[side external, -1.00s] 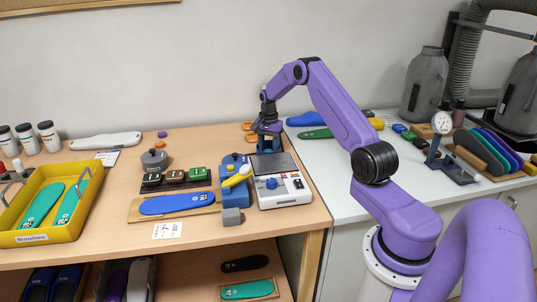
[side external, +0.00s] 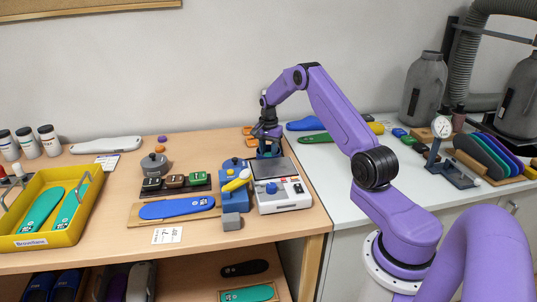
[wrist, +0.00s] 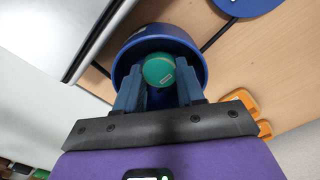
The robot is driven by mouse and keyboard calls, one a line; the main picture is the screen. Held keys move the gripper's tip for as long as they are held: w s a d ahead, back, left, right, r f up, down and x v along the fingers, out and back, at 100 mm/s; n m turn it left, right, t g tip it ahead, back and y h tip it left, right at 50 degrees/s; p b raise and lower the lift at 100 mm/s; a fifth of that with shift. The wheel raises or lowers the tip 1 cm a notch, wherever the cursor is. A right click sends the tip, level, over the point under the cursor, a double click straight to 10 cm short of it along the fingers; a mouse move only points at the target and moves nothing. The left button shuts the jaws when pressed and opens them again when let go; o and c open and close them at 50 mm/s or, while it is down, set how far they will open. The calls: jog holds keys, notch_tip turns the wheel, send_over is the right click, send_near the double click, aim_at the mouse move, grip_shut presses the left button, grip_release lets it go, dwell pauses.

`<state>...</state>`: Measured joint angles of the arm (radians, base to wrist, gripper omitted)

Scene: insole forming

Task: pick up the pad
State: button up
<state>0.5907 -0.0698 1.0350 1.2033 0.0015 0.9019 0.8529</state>
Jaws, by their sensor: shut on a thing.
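A round green pad (wrist: 158,69) with a small white label sits inside a round blue cup (wrist: 198,50) in the wrist view. My gripper (wrist: 158,88) reaches into the cup, and its two blue-grey fingers are shut on the pad from both sides. Part of the pad's lower edge is hidden between the fingers. In the side view my gripper (side external: 268,148) points down behind the white device. The pad cannot be made out there.
The white device (side external: 284,199) with a dark top stands in front of my gripper. Orange pieces (side external: 249,131) lie just left of it. A blue stand (side external: 232,202) with a yellow part is to the left. A yellow tray (side external: 60,240) is at far left.

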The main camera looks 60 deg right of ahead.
jog(key=shift+r, duration=0.45)
jog(key=s+a+r, duration=0.8)
jog(key=s, duration=0.2)
jog(key=s+a+r, duration=0.7)
jog(key=s+r, duration=0.2)
jog(key=s, duration=0.1)
send_over(273, 167)
jog(key=s, duration=0.1)
jog(key=f, duration=0.8)
jog(key=shift+s+a+f, duration=0.15)
jog(key=shift+a+f, duration=0.05)
jog(key=shift+f, duration=0.1)
jog(key=shift+w+d+f, duration=0.25)
jog(key=shift+w+f, duration=0.25)
jog(key=shift+f, duration=0.1)
jog(key=shift+w+d+f, duration=0.1)
jog(key=shift+w+f, duration=0.05)
jog(key=shift+f, duration=1.6)
jog(key=shift+f, duration=0.15)
